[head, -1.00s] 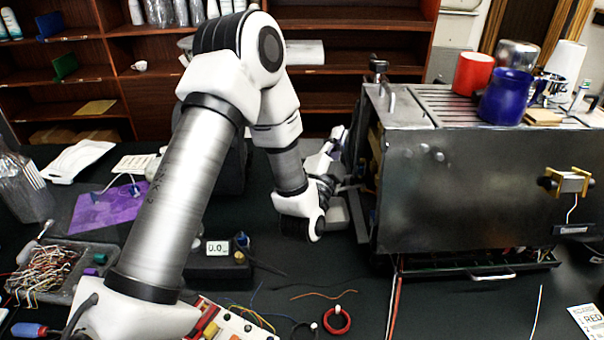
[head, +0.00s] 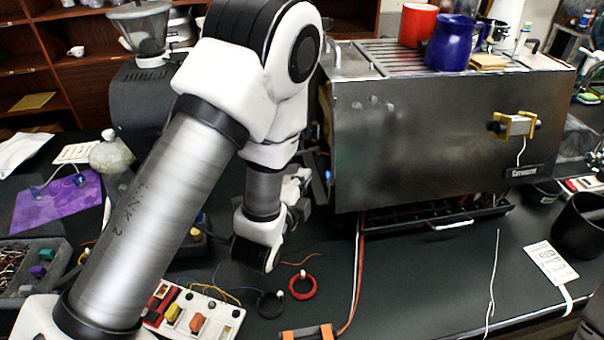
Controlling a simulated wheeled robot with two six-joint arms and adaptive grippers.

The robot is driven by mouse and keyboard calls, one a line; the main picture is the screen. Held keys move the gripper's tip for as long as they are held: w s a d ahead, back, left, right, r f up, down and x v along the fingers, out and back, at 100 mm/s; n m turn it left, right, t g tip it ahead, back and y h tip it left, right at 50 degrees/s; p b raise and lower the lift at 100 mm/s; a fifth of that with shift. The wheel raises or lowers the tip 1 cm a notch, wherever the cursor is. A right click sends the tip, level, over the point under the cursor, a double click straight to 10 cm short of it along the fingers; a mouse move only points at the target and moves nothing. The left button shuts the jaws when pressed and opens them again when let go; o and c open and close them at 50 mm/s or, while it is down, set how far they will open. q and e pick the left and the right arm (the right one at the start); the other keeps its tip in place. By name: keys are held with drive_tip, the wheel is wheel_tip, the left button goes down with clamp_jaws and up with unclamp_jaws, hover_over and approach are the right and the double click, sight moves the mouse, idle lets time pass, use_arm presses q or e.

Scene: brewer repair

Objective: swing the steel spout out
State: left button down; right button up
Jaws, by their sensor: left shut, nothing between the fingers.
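The brewer (head: 440,125) is a large steel box right of my left arm. I cannot clearly make out the steel spout; the machine's left side is turned away and partly covered by my arm. My left gripper (head: 302,185) is beside the brewer's lower left side, small and partly hidden behind my own wrist. It is shut with nothing in it. I cannot tell whether it touches the machine. My right gripper is not in view.
A red mug (head: 418,25) and a blue mug (head: 453,43) stand on the brewer's top. A drip tray (head: 435,215) juts out below. A grinder (head: 142,85) stands behind my arm. Wires and a red ring (head: 303,286) lie in front.

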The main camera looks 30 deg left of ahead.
sight(301, 154)
use_arm(q)
drive_tip(key=w+a+p, duration=0.1)
drive_tip(key=w, duration=0.1)
drive_tip(key=w+a+p, duration=0.1)
drive_tip(key=w+p, duration=0.1)
drive_tip(key=w+a+f+p, duration=0.1)
drive_tip(key=w, duration=0.2)
drive_tip(key=shift+a, duration=0.15)
drive_tip(key=shift+w+a+f+p, duration=0.2)
drive_tip(key=shift+a+p, duration=0.1)
drive_tip(key=shift+a, duration=0.05)
drive_tip(key=shift+d, duration=0.15)
drive_tip(key=shift+w+a+f+b, duration=0.15)
drive_tip(key=shift+a+f+b, duration=0.05)
drive_tip(key=shift+a+b, duration=0.55)
drive_tip(key=shift+w+a+r, duration=0.1)
drive_tip(key=shift+a+r, duration=0.15)
